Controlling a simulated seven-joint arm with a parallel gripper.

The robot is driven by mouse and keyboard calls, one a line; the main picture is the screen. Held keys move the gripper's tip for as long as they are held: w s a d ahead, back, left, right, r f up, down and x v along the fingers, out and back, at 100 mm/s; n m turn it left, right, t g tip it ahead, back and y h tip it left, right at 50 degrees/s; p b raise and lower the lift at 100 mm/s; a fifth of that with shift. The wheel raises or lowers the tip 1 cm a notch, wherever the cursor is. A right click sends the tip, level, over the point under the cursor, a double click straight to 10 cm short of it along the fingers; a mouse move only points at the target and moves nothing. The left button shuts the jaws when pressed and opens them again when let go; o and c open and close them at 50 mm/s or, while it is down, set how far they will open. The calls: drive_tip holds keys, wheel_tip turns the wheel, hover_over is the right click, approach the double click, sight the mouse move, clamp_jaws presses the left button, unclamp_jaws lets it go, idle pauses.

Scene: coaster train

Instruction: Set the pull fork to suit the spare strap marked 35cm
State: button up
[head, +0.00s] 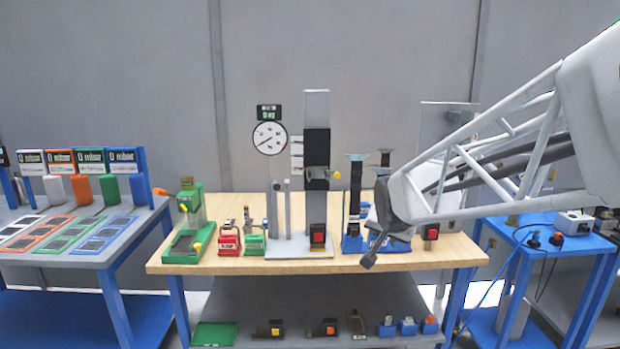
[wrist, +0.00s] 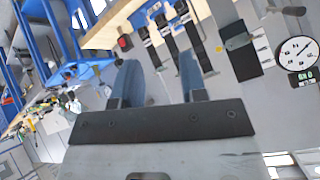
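A tall column stand (head: 317,215) rises from the middle of the wooden bench. On its black slide sits a grey fork-like piece (head: 318,183) with a yellow knob (head: 337,175), seemingly the pull fork. In the wrist view the black slide (wrist: 239,48) and yellow knob (wrist: 219,48) lie at upper right, well beyond the fingers. Dark straps (head: 355,188) hang upright on blue-based stands right of the column; I cannot read a 35cm mark. They also show in the wrist view (wrist: 196,42). My gripper (wrist: 158,65) is open and empty, in front of the bench's right half.
A dial gauge (head: 270,138) with a small green display stands left of the column. Red and green blocks (head: 229,240) and a green fixture (head: 187,238) fill the bench's left side. The lower shelf holds several small items. A blue side table (head: 575,240) stands right.

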drive_tip(key=w+a+m+t, duration=0.1)
drive_tip(key=w+m+t, duration=0.25)
drive_tip(key=w, duration=1.65)
drive_tip(key=m+t+y, duration=0.2)
drive_tip(key=t+y, duration=0.1)
drive_tip(key=t, duration=0.2)
approach(338, 176)
drive_tip(key=shift+w+f, duration=0.15)
drive_tip(key=shift+w, duration=0.6)
drive_tip(key=shift+w, duration=0.15)
drive_tip(key=shift+w+a, duration=0.2)
drive_tip(key=shift+w, duration=1.05)
drive_tip(key=shift+w+a, duration=0.2)
drive_tip(key=shift+w, duration=1)
drive_tip(key=shift+w+a, duration=0.2)
drive_tip(key=shift+w, duration=1.05)
drive_tip(key=shift+c, duration=0.2)
clamp_jaws()
